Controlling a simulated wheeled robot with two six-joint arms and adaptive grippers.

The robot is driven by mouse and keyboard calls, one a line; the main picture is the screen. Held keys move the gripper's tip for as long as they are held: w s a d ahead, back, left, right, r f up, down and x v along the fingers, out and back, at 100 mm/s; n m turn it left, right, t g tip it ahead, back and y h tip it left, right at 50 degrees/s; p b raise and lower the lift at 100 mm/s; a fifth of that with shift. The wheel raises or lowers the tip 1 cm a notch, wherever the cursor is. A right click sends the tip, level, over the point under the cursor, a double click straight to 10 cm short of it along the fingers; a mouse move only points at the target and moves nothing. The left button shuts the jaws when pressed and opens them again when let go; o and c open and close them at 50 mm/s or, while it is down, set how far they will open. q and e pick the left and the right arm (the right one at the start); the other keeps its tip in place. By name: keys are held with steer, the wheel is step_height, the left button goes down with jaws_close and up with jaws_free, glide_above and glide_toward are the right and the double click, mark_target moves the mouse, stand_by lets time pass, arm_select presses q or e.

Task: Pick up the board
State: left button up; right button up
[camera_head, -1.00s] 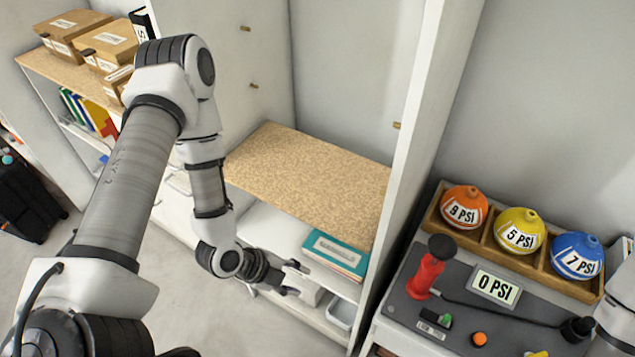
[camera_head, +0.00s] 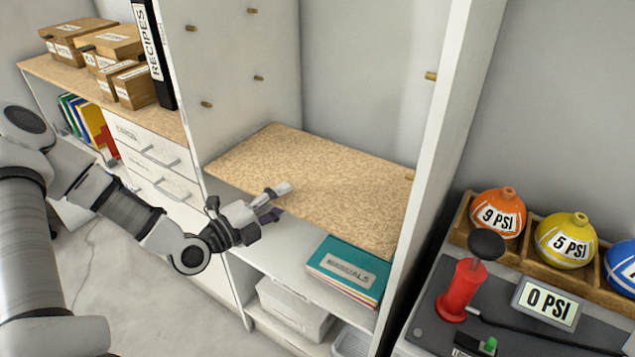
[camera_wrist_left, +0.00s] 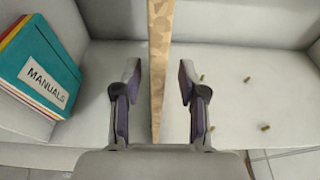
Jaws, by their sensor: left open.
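The board (camera_head: 310,178) is a speckled tan shelf panel lying flat inside the white shelving unit in the head view. In the left wrist view the board (camera_wrist_left: 160,50) shows edge-on as an upright strip between my two fingers. My left gripper (camera_head: 281,201) is open at the board's front edge, with one finger above and one below it. In the wrist view the left gripper (camera_wrist_left: 158,90) has a gap on both sides of the board, so the fingers appear not to touch it. My right gripper is not in view.
A teal manuals stack (camera_head: 343,269) lies on the shelf below the board. A white box (camera_head: 295,308) is lower down. White side panels flank the board, with wooden pegs (camera_head: 258,78) above. A bench with a red pump (camera_head: 461,290) stands at right.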

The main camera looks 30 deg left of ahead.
mark_target(294, 191)
arm_select(q)
steer(key=b+x, duration=0.1)
steer(key=x, duration=0.2)
steer(key=shift+w+d+f, duration=0.1)
steer(key=shift+w+f, duration=0.1)
steer(key=shift+w, duration=0.2)
steer(key=shift+s, duration=0.1)
steer(key=shift+c, duration=0.4)
steer(key=shift+r, duration=0.1)
jaws_close()
